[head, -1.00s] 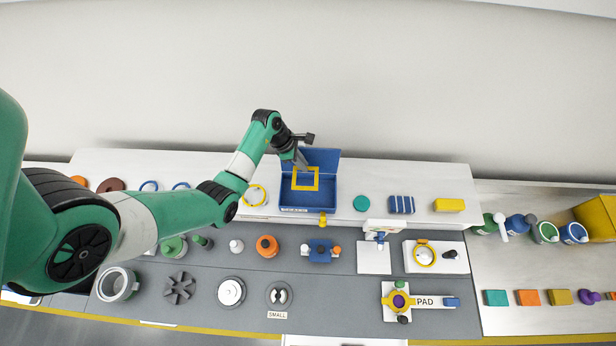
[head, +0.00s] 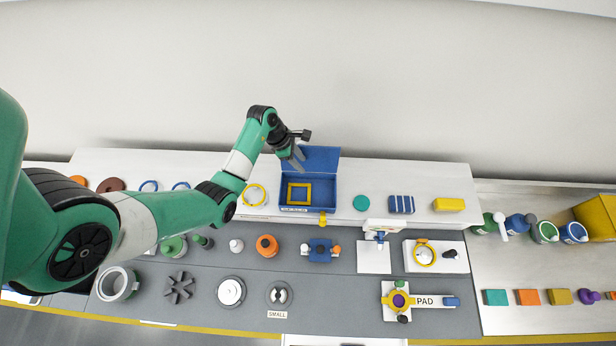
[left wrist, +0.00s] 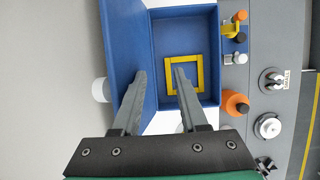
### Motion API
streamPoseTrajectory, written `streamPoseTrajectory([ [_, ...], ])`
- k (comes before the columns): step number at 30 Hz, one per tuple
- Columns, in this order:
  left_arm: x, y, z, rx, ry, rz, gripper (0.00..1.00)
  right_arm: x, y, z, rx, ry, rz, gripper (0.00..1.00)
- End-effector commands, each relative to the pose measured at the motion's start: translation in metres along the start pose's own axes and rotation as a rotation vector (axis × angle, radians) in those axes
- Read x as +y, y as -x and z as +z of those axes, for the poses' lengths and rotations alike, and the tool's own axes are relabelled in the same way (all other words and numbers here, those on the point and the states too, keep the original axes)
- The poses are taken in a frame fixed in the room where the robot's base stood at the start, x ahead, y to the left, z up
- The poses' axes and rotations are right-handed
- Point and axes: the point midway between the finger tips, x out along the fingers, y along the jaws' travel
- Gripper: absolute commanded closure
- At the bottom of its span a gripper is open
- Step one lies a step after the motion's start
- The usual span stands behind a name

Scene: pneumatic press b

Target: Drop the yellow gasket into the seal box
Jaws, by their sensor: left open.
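The square yellow gasket (head: 299,184) lies inside the open blue seal box (head: 322,193), toward its left side in the head view. It also shows in the left wrist view (left wrist: 169,64), inside the box (left wrist: 183,13) and flat as far as I can tell. My left gripper (head: 297,158) is open and empty, above the back left part of the box. In the left wrist view its two fingers (left wrist: 160,74) are spread, with the gasket seen beyond the tips and apart from them. My right gripper is not in view.
The box's lid (head: 322,158) stands open at the back. A round yellow ring (head: 255,186) lies left of the box. A teal disc (head: 361,203) and a striped blue block (head: 402,204) lie to its right. Several parts stand on the grey mat in front.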

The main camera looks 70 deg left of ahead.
Motion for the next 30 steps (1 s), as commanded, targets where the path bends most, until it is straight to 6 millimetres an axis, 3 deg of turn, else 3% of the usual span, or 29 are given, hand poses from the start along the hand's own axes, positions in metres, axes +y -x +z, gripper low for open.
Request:
streamPoseTrajectory([
  [6,0.002,0.055,0.001,-0.002,-0.001,0.008,0.5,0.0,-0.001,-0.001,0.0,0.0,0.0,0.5],
  [12,0.0,0.088,0.0,-0.001,-0.001,0.002,0.5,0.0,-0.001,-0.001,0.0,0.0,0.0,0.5],
  [30,-0.002,0.094,0.0,0.0,-0.001,-0.003,0.5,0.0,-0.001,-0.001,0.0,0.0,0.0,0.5],
])
